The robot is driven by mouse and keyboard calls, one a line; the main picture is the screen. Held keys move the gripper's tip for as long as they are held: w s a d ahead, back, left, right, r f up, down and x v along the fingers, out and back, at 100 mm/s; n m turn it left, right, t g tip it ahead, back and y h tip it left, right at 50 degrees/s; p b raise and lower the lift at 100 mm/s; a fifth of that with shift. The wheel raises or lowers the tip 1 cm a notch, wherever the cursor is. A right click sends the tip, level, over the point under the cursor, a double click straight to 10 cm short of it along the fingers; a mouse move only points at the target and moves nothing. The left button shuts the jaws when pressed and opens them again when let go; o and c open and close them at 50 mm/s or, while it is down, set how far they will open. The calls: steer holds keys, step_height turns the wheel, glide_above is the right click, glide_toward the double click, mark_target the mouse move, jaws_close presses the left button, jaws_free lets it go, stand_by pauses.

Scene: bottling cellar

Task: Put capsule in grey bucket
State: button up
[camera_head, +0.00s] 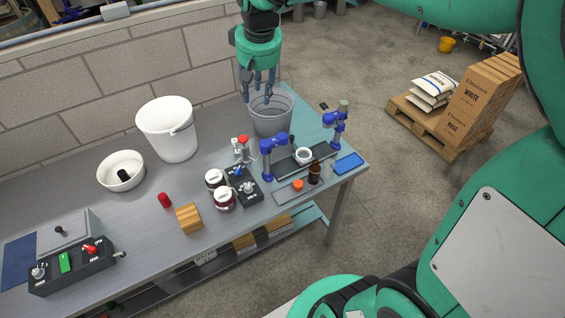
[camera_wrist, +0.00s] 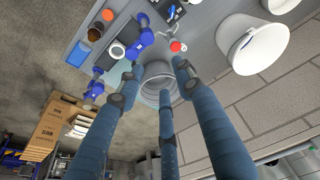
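A red capsule (camera_head: 165,200) lies on the grey table, left of a wooden block. A black capsule-like piece (camera_head: 123,175) lies in a white bowl (camera_head: 107,183). The grey bucket (camera_head: 272,125) stands at the table's far right. My gripper (camera_head: 260,98) hangs right at the bucket's mouth, pointing down, with its fingertips near or inside the rim. In the wrist view the fingers are spread and I see nothing held between them. The bucket (camera_wrist: 158,70) shows between the fingers there. Its floor is hard to make out, so I cannot tell whether something lies inside.
A white bucket (camera_head: 168,130) stands left of the grey one, by the brick wall. Blue clamp-like devices (camera_head: 268,155), jars (camera_head: 223,200), a brown bottle (camera_head: 314,173) and a wooden block (camera_head: 189,218) crowd the front right. A control box (camera_head: 72,264) sits front left.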

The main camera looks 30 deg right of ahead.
steer(key=s+a+t, duration=0.1)
steer(key=s+a, duration=0.2)
steer(key=s, duration=1)
steer(key=s+a+t, duration=0.1)
steer(key=s+a, duration=0.3)
steer(key=s, duration=0.9)
steer(key=shift+t, duration=0.3)
